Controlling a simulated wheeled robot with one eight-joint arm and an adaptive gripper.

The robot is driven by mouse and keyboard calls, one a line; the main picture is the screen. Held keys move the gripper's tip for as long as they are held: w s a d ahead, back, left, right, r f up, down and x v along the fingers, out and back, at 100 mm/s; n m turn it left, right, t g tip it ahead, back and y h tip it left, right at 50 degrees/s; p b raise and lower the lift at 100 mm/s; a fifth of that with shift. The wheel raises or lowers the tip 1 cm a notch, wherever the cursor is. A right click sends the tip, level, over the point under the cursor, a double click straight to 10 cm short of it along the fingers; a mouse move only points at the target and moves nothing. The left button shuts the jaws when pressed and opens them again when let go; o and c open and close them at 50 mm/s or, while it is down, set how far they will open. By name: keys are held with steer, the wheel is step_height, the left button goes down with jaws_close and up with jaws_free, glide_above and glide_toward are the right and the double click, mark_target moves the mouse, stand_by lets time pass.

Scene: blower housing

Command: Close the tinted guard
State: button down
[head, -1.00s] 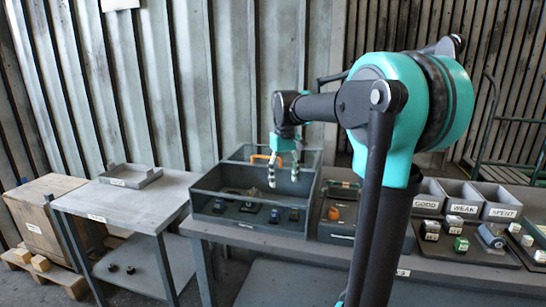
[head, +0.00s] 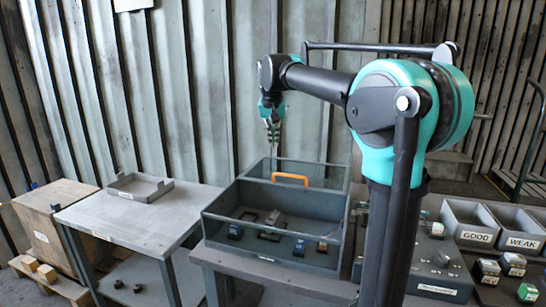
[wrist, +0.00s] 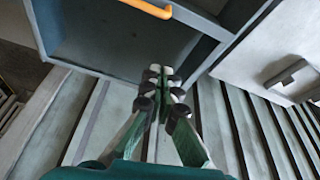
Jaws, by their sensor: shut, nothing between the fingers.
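The grey blower housing (head: 225,222) is an open-topped box on the bench, with several small parts inside. The tinted guard (head: 325,176) is at its back edge, swung open; its exact tilt is hard to tell. The orange handle (head: 290,179) shows along the guard's near side and at the top of the wrist view (wrist: 148,8). My gripper (head: 273,143) is shut and empty, pointing down above the guard's far side, apart from the handle. In the wrist view the fingertips (wrist: 160,78) overlap the guard's frame edge; contact cannot be told.
A corrugated wall (head: 180,100) stands close behind the housing. A side table (head: 150,215) with a grey tray (head: 138,187) is at left. Labelled bins (head: 475,225) and small blocks are at right. Space above the housing's front is clear.

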steer(key=x, duration=0.9)
steer(key=s, duration=0.1)
steer(key=s+f, duration=0.1)
steer(key=shift+s+a+f, duration=0.15)
steer(key=shift+s+a, duration=0.15)
steer(key=shift+s, duration=0.05)
steer(key=shift+s+f, duration=0.1)
steer(key=shift+s, duration=0.45)
steer(key=shift+a, duration=0.1)
steer(key=s+a, duration=0.4)
steer(key=s, duration=0.7)
steer(key=s+a, duration=0.5)
steer(key=s, duration=0.6)
steer(key=shift+s, duration=0.25)
steer(key=shift+a+f, duration=0.1)
